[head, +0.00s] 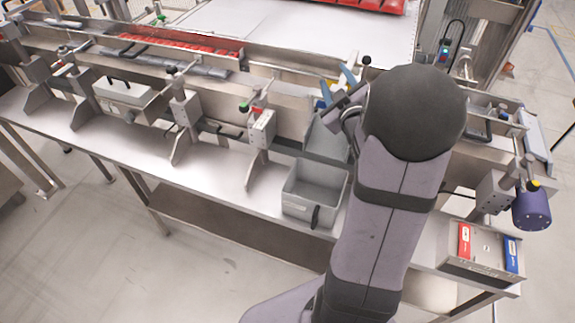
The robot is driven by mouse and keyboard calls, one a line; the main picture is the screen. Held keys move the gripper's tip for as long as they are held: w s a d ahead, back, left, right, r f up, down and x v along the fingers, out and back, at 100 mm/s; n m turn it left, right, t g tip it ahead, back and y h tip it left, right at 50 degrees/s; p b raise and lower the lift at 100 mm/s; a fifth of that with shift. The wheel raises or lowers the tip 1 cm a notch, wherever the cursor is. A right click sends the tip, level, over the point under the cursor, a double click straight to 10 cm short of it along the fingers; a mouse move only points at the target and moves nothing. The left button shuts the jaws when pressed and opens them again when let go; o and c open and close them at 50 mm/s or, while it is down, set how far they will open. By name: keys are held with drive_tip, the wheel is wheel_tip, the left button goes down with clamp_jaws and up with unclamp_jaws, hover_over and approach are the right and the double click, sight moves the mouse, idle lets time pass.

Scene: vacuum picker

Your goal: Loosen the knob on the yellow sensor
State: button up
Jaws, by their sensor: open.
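My gripper (338,86) is at the conveyor rail, left of my dark rounded wrist. Its jaws are open, with small blue parts showing at its end. Small yellow patches show beside these blue parts; I cannot tell if they belong to the yellow sensor. A black round knob (366,60) shows just above and right of the gripper. I cannot tell whether it is the sensor's knob or whether the gripper touches anything. My arm hides much of the rail here.
A grey open bin (315,191) stands on the bench below the gripper. Rail clamps with knobs (259,124) line the conveyor to the left. A purple motor (532,211) and a box with red and blue switches (482,252) are at the right.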

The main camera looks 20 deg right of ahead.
drive_tip(key=w+a+f+n+g+y, duration=0.2)
drive_tip(key=a+f+g, duration=0.1)
drive_tip(key=a, duration=0.5)
drive_tip(key=s+a+f+m+g+y+b, duration=0.1)
drive_tip(key=s+a+f+g, duration=0.6)
drive_tip(key=f, duration=0.7)
drive_tip(key=shift+s+a+m+b, duration=0.9)
drive_tip(key=shift+s+a+m, duration=0.45)
drive_tip(key=shift+s, duration=0.75)
drive_tip(key=shift+d, duration=0.1)
